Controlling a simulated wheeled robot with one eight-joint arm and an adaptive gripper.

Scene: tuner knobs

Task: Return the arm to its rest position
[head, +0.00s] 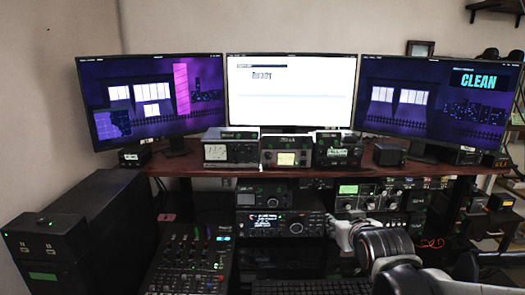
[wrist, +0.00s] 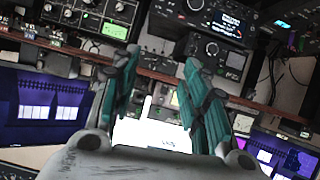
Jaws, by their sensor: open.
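My gripper (wrist: 160,64) shows in the wrist view with its two teal fingers spread apart and nothing between them. The wrist view is turned over, with the radios at the top and the monitors at the bottom. In the head view my arm comes in from the lower right, and its pale end is in front of the lower radios near a black transceiver (head: 282,224). The fingertips are hard to make out there. I cannot tell whether they touch anything.
A wooden shelf (head: 190,168) carries several small radios and three monitors, the middle one white (head: 290,92). A mixer (head: 190,262) stands at lower left beside a black cabinet (head: 85,225). A keyboard (head: 310,287) lies at the front. A knobbed radio (head: 370,197) is behind my arm.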

